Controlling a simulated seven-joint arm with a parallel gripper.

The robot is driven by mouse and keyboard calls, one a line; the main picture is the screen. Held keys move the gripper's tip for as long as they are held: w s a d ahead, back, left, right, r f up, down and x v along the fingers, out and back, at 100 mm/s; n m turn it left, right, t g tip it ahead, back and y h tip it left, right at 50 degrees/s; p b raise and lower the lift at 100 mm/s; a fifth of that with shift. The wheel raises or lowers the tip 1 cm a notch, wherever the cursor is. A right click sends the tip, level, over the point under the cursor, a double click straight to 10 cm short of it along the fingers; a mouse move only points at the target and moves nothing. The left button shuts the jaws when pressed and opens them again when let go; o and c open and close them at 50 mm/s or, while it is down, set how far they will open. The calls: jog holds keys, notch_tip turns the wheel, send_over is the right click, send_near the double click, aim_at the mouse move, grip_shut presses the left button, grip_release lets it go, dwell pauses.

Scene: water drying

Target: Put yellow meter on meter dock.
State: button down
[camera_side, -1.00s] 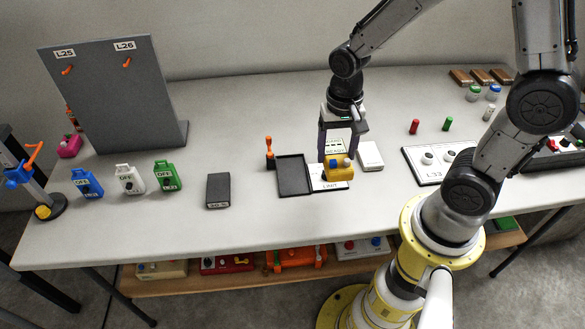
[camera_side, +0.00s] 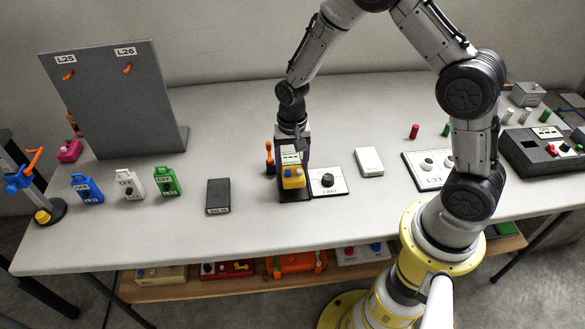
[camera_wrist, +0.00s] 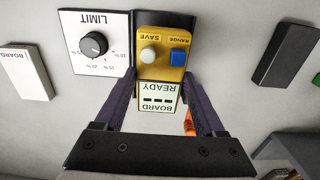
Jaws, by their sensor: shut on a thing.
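The yellow meter (camera_side: 292,178) has a white display panel, a white knob and a blue button. It also shows in the wrist view (camera_wrist: 163,62), between the two fingers. My gripper (camera_side: 290,150) is shut on the meter near its display end and shows in the wrist view (camera_wrist: 160,100). The meter is over the dark meter dock (camera_side: 283,198), left of the white LIMIT panel. The meter and my gripper hide most of the dock. I cannot tell whether the meter touches the dock.
The LIMIT panel with a black knob (camera_side: 327,181) adjoins the dock on the right. An orange-handled lever (camera_side: 269,158) stands close on the left.

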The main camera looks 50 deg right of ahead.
aim_at(292, 166)
jog(key=shift+f, duration=1.1)
jog(key=shift+s+f, duration=0.1)
jog(key=shift+f, duration=0.05)
grip_release()
jog(key=s+r+n+t, duration=0.15)
jog(key=s+r, duration=0.25)
jog(key=r, duration=0.8)
jog(key=s+r+n+t, duration=0.15)
jog(key=s+r, duration=0.25)
jog(key=r, duration=0.8)
jog(key=s+r+n+t, duration=0.1)
jog(key=s+r+n, duration=0.1)
jog(key=s, duration=0.5)
jog(key=s+r+n+t, duration=0.1)
jog(key=s+r+n, duration=0.2)
jog(key=s, duration=0.4)
jog(key=shift+s+a+n+t, duration=0.3)
jog(key=shift+a+n, duration=0.05)
jog(key=shift+n, duration=0.15)
